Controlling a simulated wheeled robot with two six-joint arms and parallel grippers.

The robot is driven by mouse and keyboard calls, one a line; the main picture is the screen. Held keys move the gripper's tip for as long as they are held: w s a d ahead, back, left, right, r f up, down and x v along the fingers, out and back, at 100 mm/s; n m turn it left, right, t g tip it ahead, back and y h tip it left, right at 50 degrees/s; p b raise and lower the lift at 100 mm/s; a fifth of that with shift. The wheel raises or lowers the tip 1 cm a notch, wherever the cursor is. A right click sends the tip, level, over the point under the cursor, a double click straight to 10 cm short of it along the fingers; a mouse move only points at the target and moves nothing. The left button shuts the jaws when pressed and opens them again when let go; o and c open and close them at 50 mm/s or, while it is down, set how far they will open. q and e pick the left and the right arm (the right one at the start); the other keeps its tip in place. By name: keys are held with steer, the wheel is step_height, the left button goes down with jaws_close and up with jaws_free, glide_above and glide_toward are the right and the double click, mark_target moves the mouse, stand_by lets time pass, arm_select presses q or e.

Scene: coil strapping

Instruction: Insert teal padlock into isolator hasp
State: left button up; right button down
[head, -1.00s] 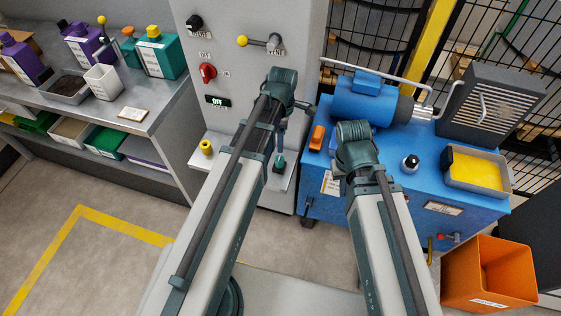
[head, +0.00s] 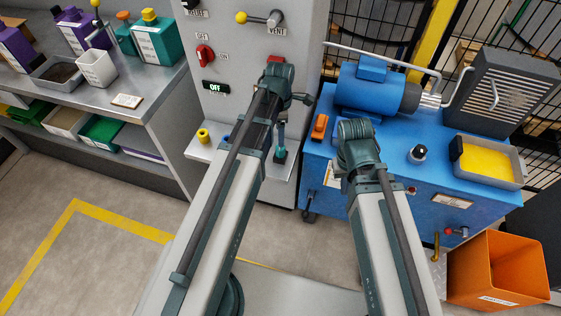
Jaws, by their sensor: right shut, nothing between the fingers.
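A small teal piece (head: 280,156), likely the teal padlock, shows low on the grey panel's ledge, with a dark slim part above it. My left arm reaches up over the panel, and its gripper is mostly hidden, so its jaws cannot be made out. My right gripper (head: 343,174) barely shows beside my right arm over the front of the blue machine. It is shut and empty. A red part (head: 275,59) shows just above my left arm's end. The isolator hasp cannot be made out; my left arm covers that part of the panel.
The grey panel has a red switch (head: 205,55) and an OFF display (head: 214,87). A yellow piece (head: 203,135) sits on the ledge. The blue machine (head: 450,190) carries a yellow-filled tray (head: 522,175). An orange bin (head: 497,270) stands at right, a bench (head: 165,95) at left.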

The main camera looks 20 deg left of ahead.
mark_target(280, 153)
arm_select(q)
steer(key=shift+f+b, duration=0.7)
steer(key=shift+f, duration=0.55)
arm_select(e)
steer(key=shift+f, duration=1.25)
arm_select(q)
steer(key=f+b, duration=0.5)
steer(key=shift+s+d+f, duration=0.15)
steer(key=shift+s, duration=0.1)
arm_select(e)
step_height(280, 153, down, 5)
steer(key=shift+f, duration=0.15)
arm_select(q)
jaws_close()
